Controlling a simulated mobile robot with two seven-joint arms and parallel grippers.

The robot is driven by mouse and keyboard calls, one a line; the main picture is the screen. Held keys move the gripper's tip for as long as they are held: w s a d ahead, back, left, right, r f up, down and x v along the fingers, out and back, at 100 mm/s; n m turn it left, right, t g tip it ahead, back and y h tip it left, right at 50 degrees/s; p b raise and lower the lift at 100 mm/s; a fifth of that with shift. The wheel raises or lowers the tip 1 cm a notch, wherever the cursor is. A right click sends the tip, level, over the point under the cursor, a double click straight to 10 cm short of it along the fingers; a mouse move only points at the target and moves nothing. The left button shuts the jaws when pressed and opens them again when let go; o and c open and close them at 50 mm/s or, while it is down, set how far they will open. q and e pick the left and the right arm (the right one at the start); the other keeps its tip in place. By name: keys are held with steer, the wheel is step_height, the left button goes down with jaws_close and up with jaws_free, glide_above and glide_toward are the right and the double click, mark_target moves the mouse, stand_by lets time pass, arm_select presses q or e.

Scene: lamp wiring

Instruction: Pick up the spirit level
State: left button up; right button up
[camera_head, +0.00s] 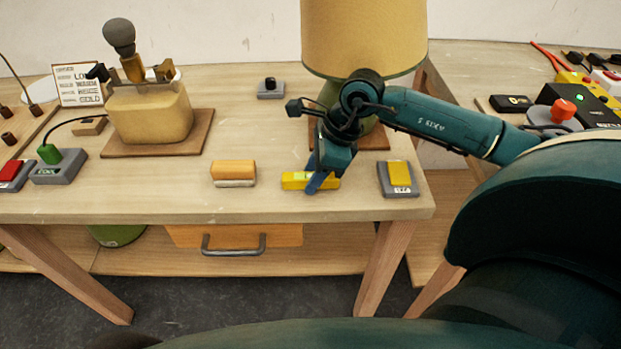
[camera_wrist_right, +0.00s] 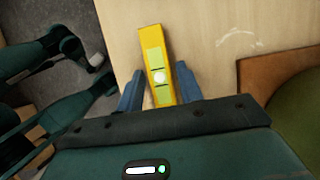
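The spirit level (camera_head: 295,180) is a small yellow bar with pale green vials, lying flat near the front edge of the wooden table. My right gripper (camera_head: 318,184) points down over it, with one blue finger in front of its middle in the head view. In the right wrist view the level (camera_wrist_right: 153,45) lies lengthwise between the two blue fingers of the right gripper (camera_wrist_right: 160,82). The fingers are apart on either side of it, with a narrow gap showing on the right. The far finger is hidden in the head view.
An orange-and-white block (camera_head: 233,172) lies left of the level. A grey switch with a yellow rocker (camera_head: 399,174) stands to its right. A lamp with a tan shade (camera_head: 364,35) stands behind my right wrist. The table's front edge (camera_head: 250,216) is close.

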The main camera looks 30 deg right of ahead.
jaws_close()
